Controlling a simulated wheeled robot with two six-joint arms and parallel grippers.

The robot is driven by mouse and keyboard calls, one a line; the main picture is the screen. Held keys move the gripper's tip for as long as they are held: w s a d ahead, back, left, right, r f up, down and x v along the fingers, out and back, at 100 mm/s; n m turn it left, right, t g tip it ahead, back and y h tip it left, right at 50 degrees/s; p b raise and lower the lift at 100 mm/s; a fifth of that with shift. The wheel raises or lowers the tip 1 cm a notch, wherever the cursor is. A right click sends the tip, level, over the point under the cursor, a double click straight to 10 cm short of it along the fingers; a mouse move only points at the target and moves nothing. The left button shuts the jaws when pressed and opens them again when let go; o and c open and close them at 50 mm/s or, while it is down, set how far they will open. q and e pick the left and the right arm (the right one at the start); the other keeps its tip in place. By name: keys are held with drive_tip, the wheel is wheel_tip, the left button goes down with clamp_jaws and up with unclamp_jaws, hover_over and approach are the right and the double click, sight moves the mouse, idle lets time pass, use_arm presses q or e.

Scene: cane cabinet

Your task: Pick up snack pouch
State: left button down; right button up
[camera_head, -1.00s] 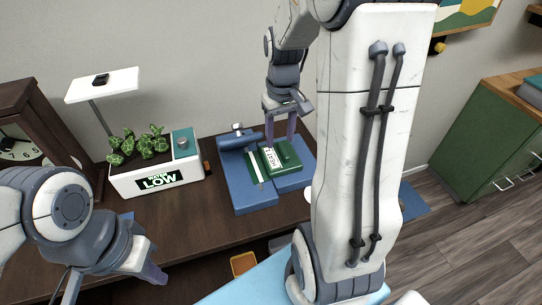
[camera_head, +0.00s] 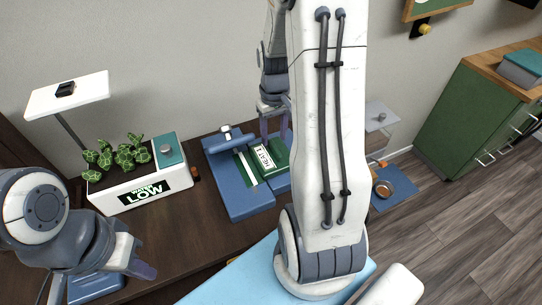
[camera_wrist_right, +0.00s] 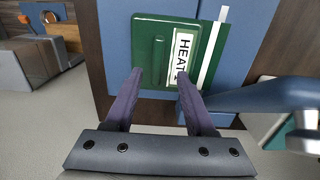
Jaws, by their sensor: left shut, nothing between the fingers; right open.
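I cannot pick out a snack pouch for certain. A green, round-cornered piece with a white "HEAT" label (camera_wrist_right: 182,58) lies on a blue device (camera_head: 238,204) on the dark table. It also shows in the head view (camera_head: 276,148), partly hidden by my right arm. My right gripper (camera_head: 273,126) is over this green piece. In the right wrist view its two fingers (camera_wrist_right: 160,76) are apart and empty, pointing at the green piece's near edge. My left gripper (camera_head: 143,270) is shut and empty at the lower left, in front of the white planter.
A white planter (camera_head: 176,180) marked "WATER LOW" stands left of the blue device, under a white lamp (camera_head: 66,95). A blue mat (camera_head: 392,200) with a round copper-coloured item lies at right. A green cabinet (camera_head: 475,105) stands beyond it. My right arm hides the table's middle.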

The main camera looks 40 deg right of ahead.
sight(276, 148)
wheel_tip(276, 148, down, 5)
drive_tip(key=shift+s+d+r, duration=0.15)
drive_tip(key=shift+r, duration=0.05)
drive_tip(key=shift+c, duration=0.3)
clamp_jaws()
drive_tip(key=shift+r+p, duration=0.25)
drive_tip(key=shift+p, duration=0.1)
